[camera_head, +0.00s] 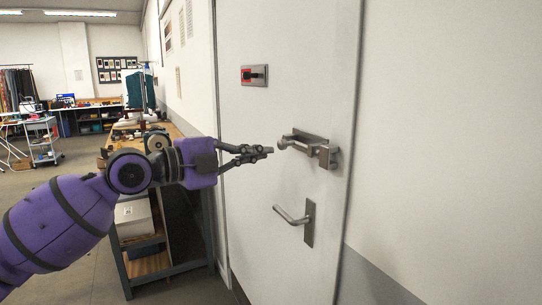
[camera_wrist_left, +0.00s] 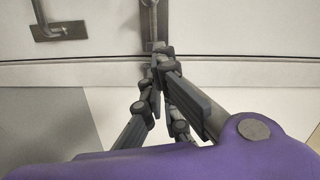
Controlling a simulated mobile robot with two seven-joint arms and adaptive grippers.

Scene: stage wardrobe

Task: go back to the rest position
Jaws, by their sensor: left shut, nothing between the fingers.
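My left gripper (camera_head: 268,150) is shut and empty, its fingers together and pointing right toward the door (camera_head: 290,110). Its tips are just left of the metal latch (camera_head: 316,148) on the door, with a small gap in the head view. In the left wrist view the shut fingers (camera_wrist_left: 161,55) overlap the end of the latch (camera_wrist_left: 151,18); whether they touch cannot be told there. My right gripper is in neither view.
A lever handle (camera_head: 293,215) sits below the latch, and a red and black switch plate (camera_head: 254,75) above. A workbench (camera_head: 165,268) stands beside the door, behind my left arm. A white trolley (camera_head: 42,140) stands farther back, with open floor before it.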

